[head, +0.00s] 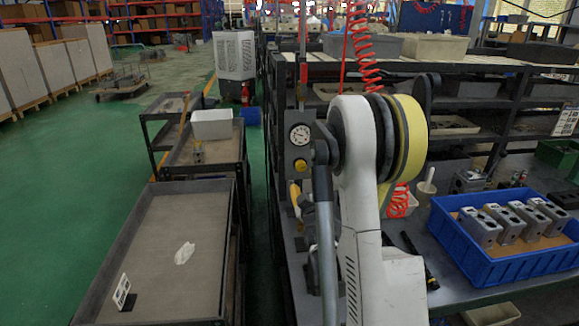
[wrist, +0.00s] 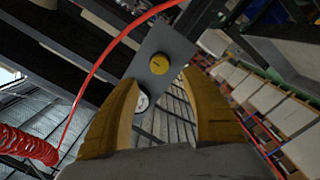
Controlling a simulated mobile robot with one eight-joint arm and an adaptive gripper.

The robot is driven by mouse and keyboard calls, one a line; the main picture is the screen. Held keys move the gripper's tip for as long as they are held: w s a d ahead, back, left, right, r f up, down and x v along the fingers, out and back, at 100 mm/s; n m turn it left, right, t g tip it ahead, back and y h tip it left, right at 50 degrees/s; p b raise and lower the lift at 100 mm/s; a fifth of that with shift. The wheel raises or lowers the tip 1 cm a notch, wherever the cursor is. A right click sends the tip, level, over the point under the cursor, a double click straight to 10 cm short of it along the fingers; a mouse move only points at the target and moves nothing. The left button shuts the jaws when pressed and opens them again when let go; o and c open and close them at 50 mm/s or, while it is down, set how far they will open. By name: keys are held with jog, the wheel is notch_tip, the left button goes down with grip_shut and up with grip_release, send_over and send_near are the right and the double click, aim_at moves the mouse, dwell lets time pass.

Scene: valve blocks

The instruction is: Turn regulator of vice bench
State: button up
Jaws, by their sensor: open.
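The regulator is a grey plate with a yellow round knob (head: 300,165) below a white-faced gauge (head: 299,134), mounted at the bench's left end in the head view. In the wrist view the yellow knob (wrist: 159,63) sits on the grey plate (wrist: 172,47), with the gauge (wrist: 141,101) below it and partly covered by a finger. My gripper (wrist: 159,75) is open, its two yellow fingers apart and empty. The knob appears between and just beyond the fingertips; I cannot tell the exact gap. In the head view my arm hides much of the gripper.
A red coiled hose (head: 361,45) hangs above my arm, and a red hose (wrist: 98,67) crosses the wrist view. A blue crate (head: 483,270) with metal blocks stands on the bench at right. Low carts (head: 150,250) stand at left, beside open green floor (head: 70,190).

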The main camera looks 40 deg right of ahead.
aim_at(301, 167)
jog(key=b+x, duration=0.1)
jog(key=x, duration=0.8)
jog(key=shift+w+d+b, duration=0.2)
jog(key=shift+b, duration=0.15)
grip_shut()
